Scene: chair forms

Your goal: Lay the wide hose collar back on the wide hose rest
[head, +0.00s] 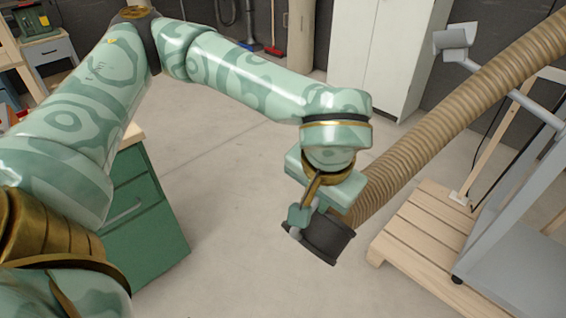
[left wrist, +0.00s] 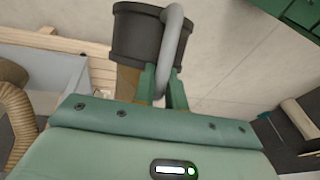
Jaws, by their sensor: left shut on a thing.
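The wide hose collar (head: 330,242) is a dark grey cylinder at the end of a ribbed tan hose (head: 455,110). My left gripper (head: 302,212) is shut on the collar's grey handle and holds the collar in the air, tilted, left of the wooden pallet. In the left wrist view the collar (left wrist: 137,38) is at the top, with the looped handle (left wrist: 174,45) between my fingers (left wrist: 163,88). A grey cradle-like bracket (head: 455,40) at the upper right may be the wide hose rest; nothing lies in it. My right gripper is not in view.
A wooden pallet (head: 420,225) and a grey machine frame (head: 525,220) stand at the right. A green drawer cabinet (head: 145,215) is at the left. A white cabinet (head: 375,55) stands at the back. The concrete floor in the middle is clear.

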